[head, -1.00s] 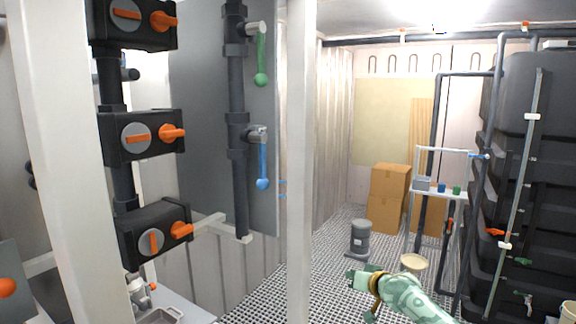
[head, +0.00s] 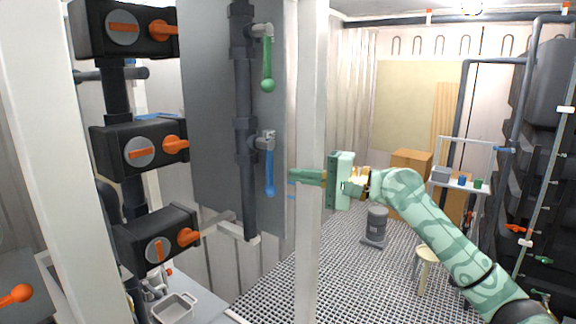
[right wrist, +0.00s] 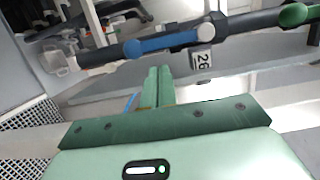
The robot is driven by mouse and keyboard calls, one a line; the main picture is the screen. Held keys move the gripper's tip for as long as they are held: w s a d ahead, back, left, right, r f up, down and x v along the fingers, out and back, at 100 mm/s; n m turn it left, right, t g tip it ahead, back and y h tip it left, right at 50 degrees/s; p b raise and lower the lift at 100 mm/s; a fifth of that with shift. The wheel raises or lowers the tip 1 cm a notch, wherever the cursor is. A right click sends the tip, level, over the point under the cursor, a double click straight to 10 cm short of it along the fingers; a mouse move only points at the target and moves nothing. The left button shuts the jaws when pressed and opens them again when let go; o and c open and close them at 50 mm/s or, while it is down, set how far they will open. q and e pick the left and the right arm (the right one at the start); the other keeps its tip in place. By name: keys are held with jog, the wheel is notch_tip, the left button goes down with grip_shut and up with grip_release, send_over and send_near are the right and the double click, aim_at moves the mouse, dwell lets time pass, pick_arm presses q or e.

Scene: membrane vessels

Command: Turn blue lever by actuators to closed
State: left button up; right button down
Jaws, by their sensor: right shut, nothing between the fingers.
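The blue lever (head: 270,172) hangs straight down from a valve on the dark vertical pipe (head: 244,120), beside the black actuators (head: 140,150) with orange knobs. In the right wrist view the blue lever (right wrist: 160,44) lies across the picture just beyond my fingertips. My right gripper (head: 292,175) is shut and empty, with its fingers pointing left towards the lever's lower part. A small gap shows between fingertips and lever in the head view. Its fingers also show in the right wrist view (right wrist: 158,72). My left gripper is out of view.
A green lever (head: 267,70) hangs above the blue one on the same pipe. A white post (head: 310,250) stands close by my right gripper. A grey tray (head: 175,308) is low at left. A stool (head: 425,254) and grey canister (head: 376,225) stand on the grated floor.

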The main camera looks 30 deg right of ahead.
aim_at(270, 169)
jog(key=x, duration=0.3)
jog(key=shift+w+a+p, duration=0.15)
jog(key=shift+w+p, duration=0.05)
jog(key=shift+p, duration=0.2)
jog(key=shift+s+a+m+p, duration=0.2)
jog(key=shift+m+p, duration=0.1)
jog(key=shift+p, duration=0.1)
